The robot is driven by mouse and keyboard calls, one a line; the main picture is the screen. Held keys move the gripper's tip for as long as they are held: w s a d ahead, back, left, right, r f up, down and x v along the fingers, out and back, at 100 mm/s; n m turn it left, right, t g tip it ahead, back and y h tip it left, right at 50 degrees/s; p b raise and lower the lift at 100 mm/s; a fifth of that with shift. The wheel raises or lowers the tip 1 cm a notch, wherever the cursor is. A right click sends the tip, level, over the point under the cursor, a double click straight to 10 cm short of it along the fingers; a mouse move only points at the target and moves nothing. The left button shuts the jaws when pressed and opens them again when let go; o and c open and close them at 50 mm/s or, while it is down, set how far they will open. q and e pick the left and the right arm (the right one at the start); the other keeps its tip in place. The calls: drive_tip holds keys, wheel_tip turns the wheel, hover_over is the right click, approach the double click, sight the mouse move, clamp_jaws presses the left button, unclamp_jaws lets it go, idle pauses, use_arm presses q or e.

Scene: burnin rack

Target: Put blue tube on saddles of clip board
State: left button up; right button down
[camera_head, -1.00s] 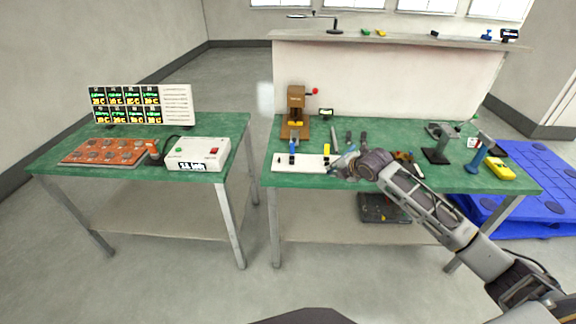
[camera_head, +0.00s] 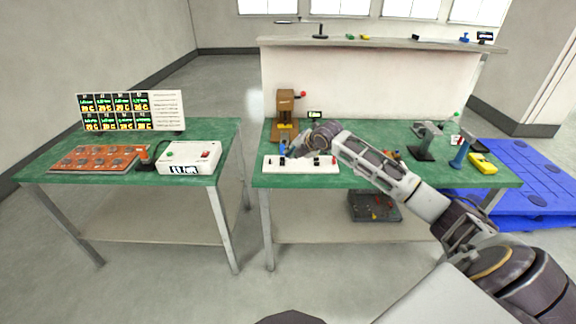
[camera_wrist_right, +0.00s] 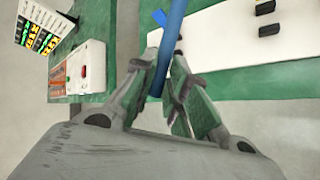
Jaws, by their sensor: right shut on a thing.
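The blue tube (camera_wrist_right: 173,35) is between the fingers of my right gripper (camera_wrist_right: 165,62) in the right wrist view, and the gripper is shut on it. The tube reaches up past the fingertips, over or beside the white clip board (camera_wrist_right: 225,38); its contact with the board cannot be told. Black saddles (camera_wrist_right: 267,30) stand on the board. In the head view the clip board (camera_head: 300,168) lies at the front left of the right table, and my right gripper (camera_head: 293,151) is over its back edge, hiding the tube there. My left gripper is not in view.
A brown press (camera_head: 285,112) with a red knob stands behind the board. A grey stand (camera_head: 425,140), a blue stand (camera_head: 462,153) and a yellow meter (camera_head: 483,163) are at the right. The left table holds a white box (camera_head: 190,158) and an orange board (camera_head: 98,158).

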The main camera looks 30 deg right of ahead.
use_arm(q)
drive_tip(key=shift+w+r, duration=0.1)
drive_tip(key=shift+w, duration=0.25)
use_arm(e)
drive_tip(key=shift+f, duration=0.1)
wheel_tip(320, 180, down, 6)
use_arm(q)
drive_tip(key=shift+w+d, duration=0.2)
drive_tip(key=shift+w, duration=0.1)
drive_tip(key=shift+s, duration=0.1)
use_arm(e)
drive_tip(key=shift+f, duration=0.2)
wheel_tip(320, 180, down, 2)
drive_tip(key=shift+f+b, duration=0.2)
drive_tip(key=shift+b, duration=0.1)
drive_tip(key=shift+f, duration=0.55)
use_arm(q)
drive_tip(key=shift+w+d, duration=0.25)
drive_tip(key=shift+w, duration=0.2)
